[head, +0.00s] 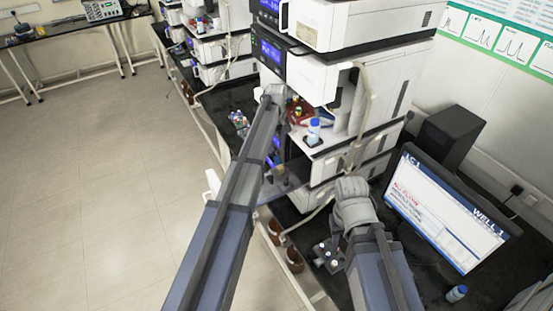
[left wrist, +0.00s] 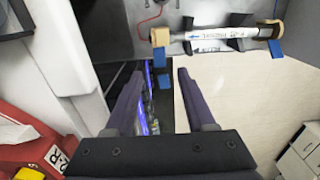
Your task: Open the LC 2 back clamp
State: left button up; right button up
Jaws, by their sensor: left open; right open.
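In the left wrist view, a white labelled column (left wrist: 215,34) lies across the top between two tan end pieces, left (left wrist: 160,37) and right (left wrist: 275,29). Dark clamp parts (left wrist: 241,42) sit along it. Blue tabs hang below the left end (left wrist: 159,57) and right end (left wrist: 275,51). I cannot tell which clamp is the back one of LC 2. My left gripper (left wrist: 158,90) is open and empty, its fingers apart and short of the column, pointing toward its left half. In the head view my right arm ends near the bench beside the monitor; its fingers are hard to make out.
Stacked white instruments (head: 350,80) stand above the bench, with a blue-capped bottle (head: 313,131) on a ledge. A monitor (head: 455,210) stands at right. A small vial holder (head: 328,256) and brown bottles (head: 294,258) are in front. The floor (head: 90,200) is clear at left.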

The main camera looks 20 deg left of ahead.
aim_at(276, 158)
pick_arm(q)
notch_tip(276, 158, down, 6)
jog(key=b, duration=0.5)
jog(key=shift+r, duration=0.1)
grip_shut()
